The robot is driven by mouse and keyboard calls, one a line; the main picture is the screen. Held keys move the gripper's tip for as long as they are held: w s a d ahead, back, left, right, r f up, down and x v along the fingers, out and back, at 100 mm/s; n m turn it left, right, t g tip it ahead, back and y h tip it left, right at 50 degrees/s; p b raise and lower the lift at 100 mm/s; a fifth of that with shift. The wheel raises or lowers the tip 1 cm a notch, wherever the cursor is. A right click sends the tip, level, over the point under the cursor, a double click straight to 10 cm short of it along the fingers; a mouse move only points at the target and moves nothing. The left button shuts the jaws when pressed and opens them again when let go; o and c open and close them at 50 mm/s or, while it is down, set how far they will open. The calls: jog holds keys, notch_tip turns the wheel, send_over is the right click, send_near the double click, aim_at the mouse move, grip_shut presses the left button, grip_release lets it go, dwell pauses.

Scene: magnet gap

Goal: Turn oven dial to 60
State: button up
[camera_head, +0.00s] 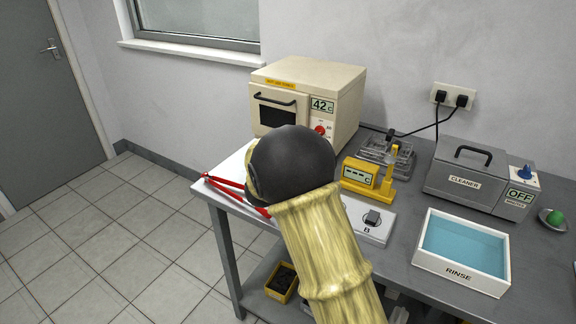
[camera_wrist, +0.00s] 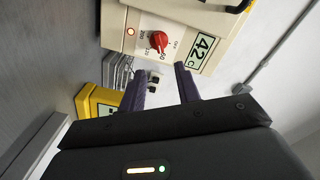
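The oven (camera_head: 345,88) is a cream box at the back left of the table, with a dark handled door. The red dial (camera_head: 320,129) sits below the display. In the wrist view the dial (camera_wrist: 159,43) is surrounded by small marks, with 60 near its lower edge; its exact setting is hard to tell. The display (camera_wrist: 203,46) shows beside it, and a small red light is lit nearby. My gripper (camera_wrist: 160,72) is open and empty, its two dark fingers apart, short of the dial. In the head view my dark wrist hides the fingers.
Red tongs (camera_head: 226,187) lie at the table's left edge. A yellow meter (camera_head: 361,172), a white plate marked B (camera_head: 366,232) and a rinse tray (camera_head: 462,284) stand to the right. A grey cleaner (camera_head: 465,176) stands behind the tray. Cables run from a wall socket.

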jog(key=v, duration=0.9)
jog(key=shift+s, duration=0.15)
jog(key=shift+a+f, duration=0.1)
jog(key=shift+a, duration=0.05)
